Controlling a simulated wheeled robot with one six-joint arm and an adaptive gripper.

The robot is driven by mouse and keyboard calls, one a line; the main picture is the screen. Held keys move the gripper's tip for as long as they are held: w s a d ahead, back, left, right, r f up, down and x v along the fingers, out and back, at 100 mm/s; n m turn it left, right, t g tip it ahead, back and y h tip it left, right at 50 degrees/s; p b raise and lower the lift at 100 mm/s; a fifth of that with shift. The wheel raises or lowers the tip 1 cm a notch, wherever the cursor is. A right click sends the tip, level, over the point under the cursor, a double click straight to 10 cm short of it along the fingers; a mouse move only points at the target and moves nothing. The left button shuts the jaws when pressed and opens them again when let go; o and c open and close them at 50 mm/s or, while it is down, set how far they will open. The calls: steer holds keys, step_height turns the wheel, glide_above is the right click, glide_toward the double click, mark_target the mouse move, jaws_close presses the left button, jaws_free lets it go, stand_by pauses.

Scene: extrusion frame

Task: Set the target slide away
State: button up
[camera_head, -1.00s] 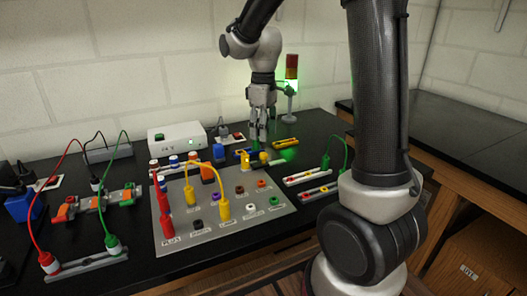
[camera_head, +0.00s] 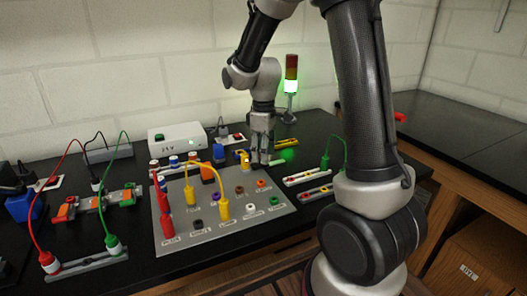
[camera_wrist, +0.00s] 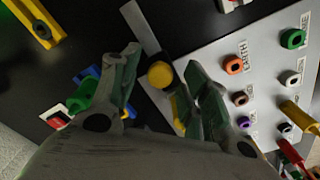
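My gripper (camera_head: 262,161) is low over the bench, just behind the grey socket panel (camera_head: 165,239). In the wrist view my gripper (camera_wrist: 161,66) is open, its two fingers apart. A round yellow knob (camera_wrist: 160,75) shows between the fingers, by a narrow grey rail (camera_wrist: 141,27). I cannot tell whether the fingers touch it. In the head view a yellow piece (camera_head: 245,160) stands just left of the fingers. No label shows which piece is the target slide. The fingers hide part of the rail in the head view.
The panel holds red and yellow plugs, a yellow lead (camera_head: 207,165) and several coloured sockets. A signal tower (camera_head: 290,88) glows green behind the gripper. Short rails (camera_head: 306,176) with a green lead lie to the right. A white box (camera_head: 177,138) stands at the back left.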

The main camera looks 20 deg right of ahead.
mark_target(274, 163)
jaws_close()
steer(key=shift+d, duration=1.85)
steer(key=shift+o, duration=0.3)
jaws_free()
step_height(274, 163, up, 12)
